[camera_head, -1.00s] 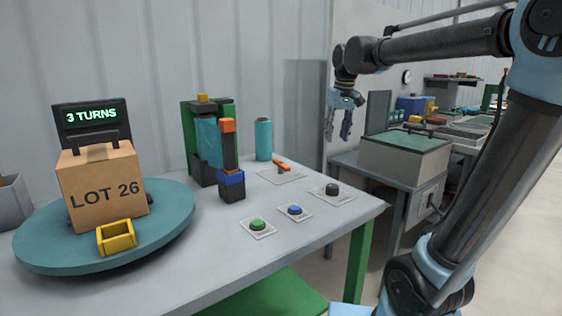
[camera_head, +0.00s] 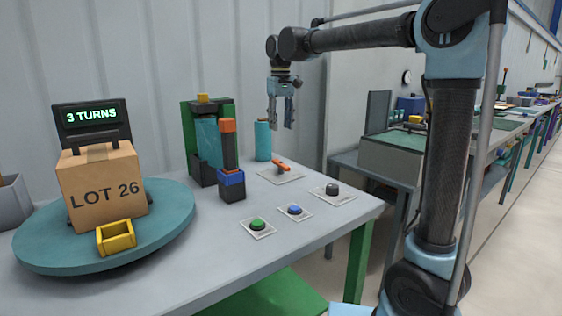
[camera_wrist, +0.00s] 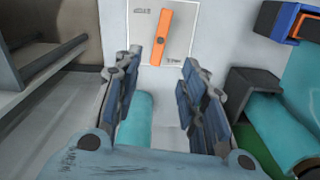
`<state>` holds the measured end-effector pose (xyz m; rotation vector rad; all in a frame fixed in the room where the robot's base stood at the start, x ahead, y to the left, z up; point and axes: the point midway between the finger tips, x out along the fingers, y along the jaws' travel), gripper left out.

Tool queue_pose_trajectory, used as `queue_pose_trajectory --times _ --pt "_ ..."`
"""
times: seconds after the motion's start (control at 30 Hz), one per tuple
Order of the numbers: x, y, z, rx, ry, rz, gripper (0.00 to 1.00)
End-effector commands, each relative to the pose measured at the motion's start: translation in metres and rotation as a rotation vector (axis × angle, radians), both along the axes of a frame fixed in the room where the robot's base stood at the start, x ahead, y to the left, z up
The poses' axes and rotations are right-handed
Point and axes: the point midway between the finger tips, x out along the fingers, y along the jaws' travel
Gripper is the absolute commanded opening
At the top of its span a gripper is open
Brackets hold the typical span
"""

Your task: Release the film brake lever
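The film brake lever (camera_head: 281,166) is an orange bar on a flat white plate near the back right of the grey table. It also shows in the wrist view (camera_wrist: 165,25), at the top centre, with small lettering on its plate that I cannot read. My gripper (camera_head: 281,125) hangs above and behind the lever, fingers pointing down, apart from it. In the wrist view its two fingers (camera_wrist: 158,68) are spread with nothing held between them. A teal roll (camera_wrist: 137,120) shows lower down between the fingers.
Left of the lever stand a film post with an orange top (camera_head: 228,150) and a teal film roll (camera_head: 207,142). A spare teal roll (camera_head: 263,141) stands behind. Green (camera_head: 258,224), blue (camera_head: 294,210) and dark (camera_head: 332,188) knobs lie in front. A turntable (camera_head: 170,225) carries a box (camera_head: 103,185).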

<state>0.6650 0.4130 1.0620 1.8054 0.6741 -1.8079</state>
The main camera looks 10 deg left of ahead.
Motion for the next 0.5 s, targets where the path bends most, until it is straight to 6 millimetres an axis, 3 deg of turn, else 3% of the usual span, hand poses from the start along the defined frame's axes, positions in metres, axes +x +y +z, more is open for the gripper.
queue_pose_trajectory --times 0.5 --pt "0.001 0.0 -0.09 0.0 0.0 -0.001 0.38"
